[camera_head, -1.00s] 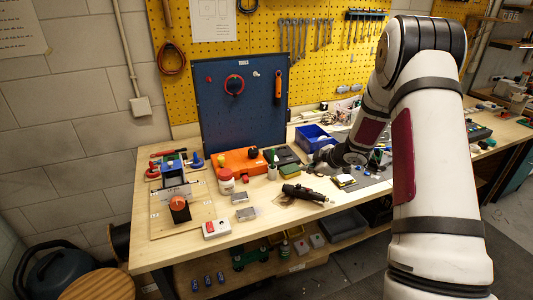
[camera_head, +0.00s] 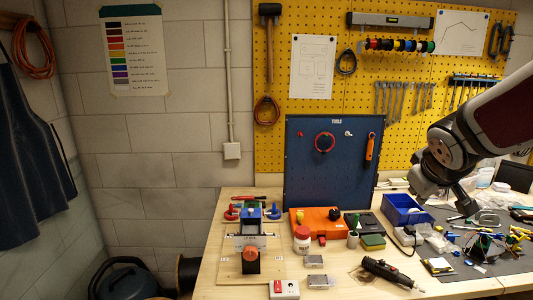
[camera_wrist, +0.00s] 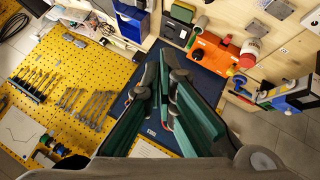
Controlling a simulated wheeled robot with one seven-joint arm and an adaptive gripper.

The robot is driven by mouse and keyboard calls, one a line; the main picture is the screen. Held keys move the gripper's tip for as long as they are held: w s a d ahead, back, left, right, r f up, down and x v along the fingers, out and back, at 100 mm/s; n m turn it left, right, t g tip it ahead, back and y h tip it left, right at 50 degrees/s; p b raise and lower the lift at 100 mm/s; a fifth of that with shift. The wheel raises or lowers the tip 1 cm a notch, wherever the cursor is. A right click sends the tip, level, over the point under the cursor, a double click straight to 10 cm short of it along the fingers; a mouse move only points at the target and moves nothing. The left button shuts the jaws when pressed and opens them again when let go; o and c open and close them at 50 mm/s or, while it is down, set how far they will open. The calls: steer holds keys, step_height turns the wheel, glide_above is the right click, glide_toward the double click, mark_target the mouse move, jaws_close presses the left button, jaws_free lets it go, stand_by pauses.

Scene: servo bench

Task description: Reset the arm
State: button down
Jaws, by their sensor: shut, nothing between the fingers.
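My arm (camera_head: 490,120) reaches in from the right edge of the head view. My gripper (camera_head: 466,206) hangs from it, pointing down, above the right part of the bench and just right of the blue bin (camera_head: 405,212). In the wrist view the dark green fingers of my gripper (camera_wrist: 165,62) are close together with nothing held between them. The wrist view is turned, with the bench top at the upper side and the yellow pegboard (camera_wrist: 50,75) at the left.
The wooden bench (camera_head: 215,262) holds a clamp fixture (camera_head: 250,240), an orange case (camera_head: 312,218), a white jar (camera_head: 302,240), a black tool (camera_head: 388,272) and a small switch box (camera_head: 284,289). A blue tool panel (camera_head: 335,160) stands behind. Air above the bench's left half is clear.

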steer(key=s+a+m+g+y, duration=0.1)
steer(key=s+a+y, duration=0.1)
steer(key=s+a, duration=0.5)
steer(key=s+a+f+m+g+y+b, duration=0.1)
steer(key=s+a, duration=0.6)
steer(key=s, duration=0.8)
steer(key=shift+s+m+g+y, duration=0.3)
steer(key=shift+m+y, duration=0.1)
steer(key=shift+m, duration=0.3)
